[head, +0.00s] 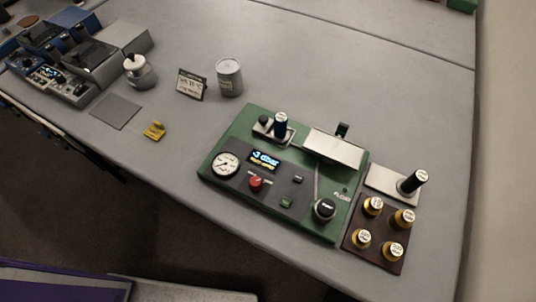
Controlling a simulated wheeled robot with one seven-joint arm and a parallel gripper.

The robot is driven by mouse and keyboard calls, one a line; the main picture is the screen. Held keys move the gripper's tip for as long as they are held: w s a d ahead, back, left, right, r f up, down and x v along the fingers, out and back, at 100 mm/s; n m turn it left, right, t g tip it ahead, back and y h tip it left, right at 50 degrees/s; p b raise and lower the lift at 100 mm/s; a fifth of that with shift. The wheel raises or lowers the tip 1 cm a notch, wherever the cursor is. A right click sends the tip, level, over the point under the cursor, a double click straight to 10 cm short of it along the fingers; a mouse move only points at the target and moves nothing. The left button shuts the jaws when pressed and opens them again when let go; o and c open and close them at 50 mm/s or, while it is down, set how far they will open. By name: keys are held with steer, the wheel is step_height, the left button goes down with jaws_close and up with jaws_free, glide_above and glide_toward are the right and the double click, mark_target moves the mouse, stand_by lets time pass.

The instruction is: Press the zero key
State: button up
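A green instrument box (225,145) with a dark front panel stands on the grey bench, right of the middle. Its lit display (264,159) seems to read "-3 dbar", with a smaller yellow line below. A small dark key (299,179) and a small green key (286,202) sit on the panel, right of a red knob (255,183). The key labels are too small to read, so I cannot tell which is the zero key. Both keys are uncovered. My gripper is not in view.
A round gauge (226,164) and a black knob (324,208) flank the keys. Brass-coloured weights stand on a brown tray (352,239) at the right. A metal can (229,77), a small sign (191,85) and a yellow piece (154,131) stand left. The bench's front is clear.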

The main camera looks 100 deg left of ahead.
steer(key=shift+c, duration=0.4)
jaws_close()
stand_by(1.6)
